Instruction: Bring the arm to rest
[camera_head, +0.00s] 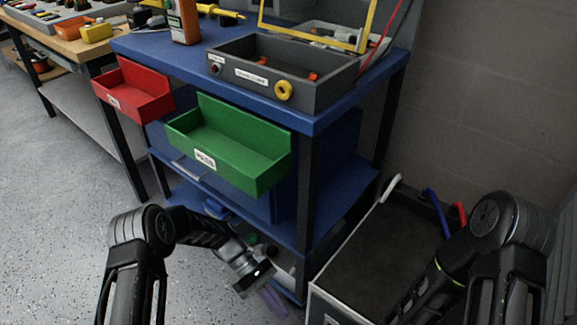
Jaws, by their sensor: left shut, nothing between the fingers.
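My left arm comes in from the lower left, bent at the elbow. Its forearm points to the lower right. My left gripper (270,299) is low in front of the blue workbench's lower shelf, shut and empty, apart from the drawers. My right arm comes in at the lower right with its forearm running down and left over the dark cart top. My right gripper is out of the picture.
A blue workbench (209,62) carries a grey box (318,88). A red bin (146,93) and a green bin (224,155) stick out from its front. A dark-topped cart (375,250) stands at the right. The speckled floor (50,220) at left is clear.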

